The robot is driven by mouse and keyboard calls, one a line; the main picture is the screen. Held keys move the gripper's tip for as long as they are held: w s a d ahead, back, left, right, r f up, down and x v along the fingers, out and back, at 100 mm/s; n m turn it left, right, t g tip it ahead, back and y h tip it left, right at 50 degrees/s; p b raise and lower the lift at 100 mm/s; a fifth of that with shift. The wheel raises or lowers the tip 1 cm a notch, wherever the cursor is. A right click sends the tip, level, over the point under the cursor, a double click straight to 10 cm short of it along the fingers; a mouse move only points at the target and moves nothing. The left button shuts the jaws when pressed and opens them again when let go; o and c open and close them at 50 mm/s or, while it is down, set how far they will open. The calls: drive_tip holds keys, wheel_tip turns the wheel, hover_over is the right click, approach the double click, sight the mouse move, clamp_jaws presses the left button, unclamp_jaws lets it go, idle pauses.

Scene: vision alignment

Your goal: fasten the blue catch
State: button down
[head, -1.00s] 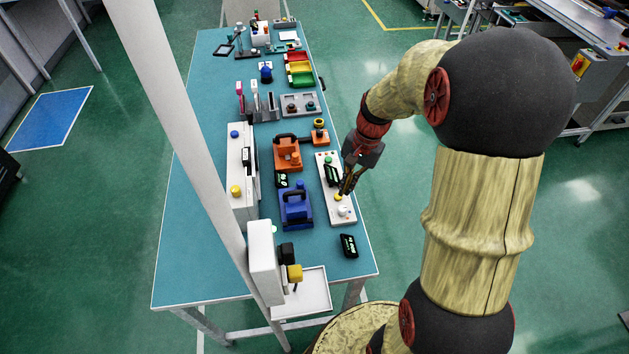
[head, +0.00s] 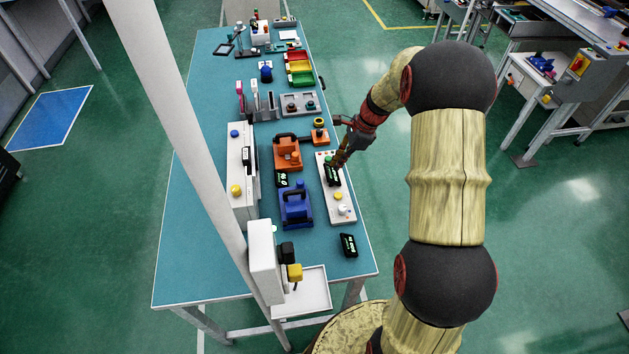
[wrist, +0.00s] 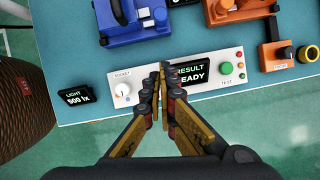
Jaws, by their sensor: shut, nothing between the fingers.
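The blue catch fixture (head: 295,205) stands on the teal table, left of a white control panel (head: 348,214). It has a dark handle and a blue knob. In the wrist view the blue fixture (wrist: 138,36) is cut off by the top edge, and whether its catch is closed cannot be told. My gripper (head: 337,163) is shut and empty over the far part of the panel, near its display. In the wrist view the fingertips (wrist: 161,68) meet beside the display (wrist: 190,73), which reads "RESULT" and partly hidden "READY". The gripper is apart from the blue fixture.
An orange fixture (head: 287,153) stands just beyond the blue one. A small light display (head: 349,245) lies nearer. A white post crosses the head view's left side.

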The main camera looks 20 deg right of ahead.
sight(303, 184)
drive_tip(key=b+x, duration=0.2)
drive_tip(key=x, duration=0.7)
drive_tip(key=shift+f, duration=0.25)
drive_tip(key=a, duration=0.2)
drive_tip(key=w+a, duration=0.1)
drive_tip(key=shift+w+f+b, duration=0.1)
drive_tip(key=shift+f+b, duration=0.2)
drive_tip(key=shift+b, duration=0.05)
drive_tip(key=shift+w+a, duration=0.2)
drive_tip(key=shift+a, duration=0.3)
drive_tip(key=shift+a, duration=0.1)
drive_tip(key=a, duration=0.1)
drive_tip(key=w+a+p, duration=0.1)
drive_tip(key=a, duration=0.1)
drive_tip(key=shift+a+r, duration=0.1)
